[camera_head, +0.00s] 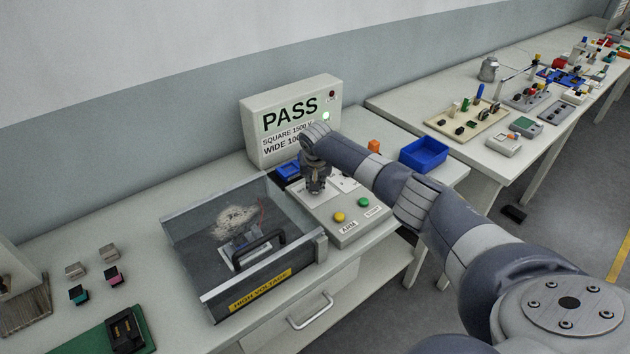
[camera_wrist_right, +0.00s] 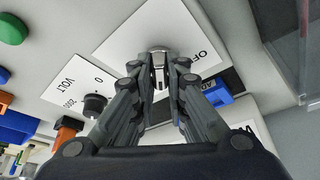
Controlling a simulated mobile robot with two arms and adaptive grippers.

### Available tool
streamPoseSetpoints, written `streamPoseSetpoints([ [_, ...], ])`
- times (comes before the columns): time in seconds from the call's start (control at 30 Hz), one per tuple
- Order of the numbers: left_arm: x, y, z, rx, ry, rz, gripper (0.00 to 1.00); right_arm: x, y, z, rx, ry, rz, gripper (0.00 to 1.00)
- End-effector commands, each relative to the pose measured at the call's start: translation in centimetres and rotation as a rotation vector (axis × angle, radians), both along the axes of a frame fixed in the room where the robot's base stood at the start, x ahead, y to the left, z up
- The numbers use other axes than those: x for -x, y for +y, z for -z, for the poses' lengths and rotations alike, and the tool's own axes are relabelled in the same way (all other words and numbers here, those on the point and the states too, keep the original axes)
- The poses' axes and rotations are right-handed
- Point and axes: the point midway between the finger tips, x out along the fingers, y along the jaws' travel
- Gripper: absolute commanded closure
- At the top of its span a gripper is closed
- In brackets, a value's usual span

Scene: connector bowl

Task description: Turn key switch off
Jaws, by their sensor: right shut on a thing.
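The key switch (camera_wrist_right: 159,60) sits on a white label plate with "OFF" printed to its right in the right wrist view. Its silver key stands between the fingertips of my right gripper (camera_wrist_right: 159,78). The gripper is shut on the key and points down at the panel. In the head view my right gripper (camera_head: 316,186) covers the switch on the grey control panel (camera_head: 372,222). Most of the key switch is hidden there. The exact angle of the key is hard to tell. My left gripper is not in view.
A black volt knob (camera_wrist_right: 95,105) is beside the switch. The panel has a yellow ARM button (camera_head: 339,217) and a green START button (camera_head: 363,202). A display box (camera_head: 327,95) reads PASS with a green lamp lit. A clear-covered high-voltage box (camera_head: 190,245) stands left; a blue bin (camera_head: 424,154) stands right.

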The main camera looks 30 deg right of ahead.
Motion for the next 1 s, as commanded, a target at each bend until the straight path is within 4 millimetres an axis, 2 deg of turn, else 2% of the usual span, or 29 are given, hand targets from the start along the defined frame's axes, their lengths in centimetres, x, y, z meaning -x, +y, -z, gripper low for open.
streamPoseSetpoints([
  [0.23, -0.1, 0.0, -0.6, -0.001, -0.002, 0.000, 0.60, 0.2, -0.1, 0.1, -0.003, 0.002, -0.215, 1.00],
  [0.47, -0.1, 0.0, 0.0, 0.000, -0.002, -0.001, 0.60, 0.2, -0.3, 0.3, -0.003, 0.002, -0.434, 1.00],
  [0.77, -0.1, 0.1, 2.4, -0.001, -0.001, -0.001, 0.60, 0.1, -0.4, 0.6, -0.004, 0.001, -0.718, 1.00],
  [1.0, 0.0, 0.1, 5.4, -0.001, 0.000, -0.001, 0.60, 0.0, -0.4, 0.8, -0.005, 0.000, -0.947, 1.00],
])
